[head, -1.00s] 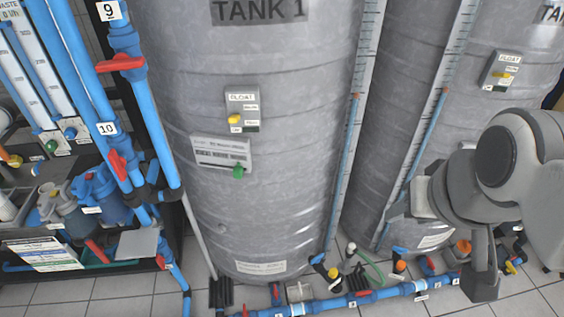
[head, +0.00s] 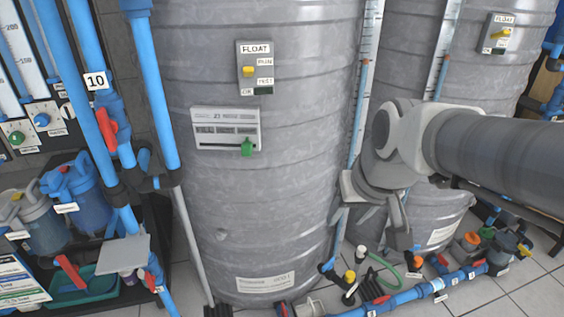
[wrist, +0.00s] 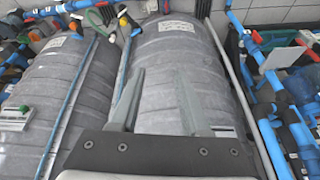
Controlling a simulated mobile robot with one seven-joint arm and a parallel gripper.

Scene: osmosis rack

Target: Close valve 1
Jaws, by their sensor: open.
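I cannot read a label for valve 1 in either view. Several small valves sit along the blue floor pipe (head: 410,294) at the tank bases, among them a red-handled valve (head: 380,299); their tags are too small to read. A red-handled valve (head: 107,124) stands on the left pipes beside the tag 10. My gripper (head: 372,228) hangs in front of the gap between the two tanks, above the floor pipe. In the wrist view my gripper (wrist: 160,75) has its two fingers apart with nothing between them. It touches no valve that I can see.
The big grey tank (head: 250,210) fills the middle, with a second grey tank (head: 470,90) at the right. A rack with filter housings (head: 75,190) stands at the left. Tiled floor (head: 510,295) is free at the lower right. A green hose (head: 383,268) lies between the tanks.

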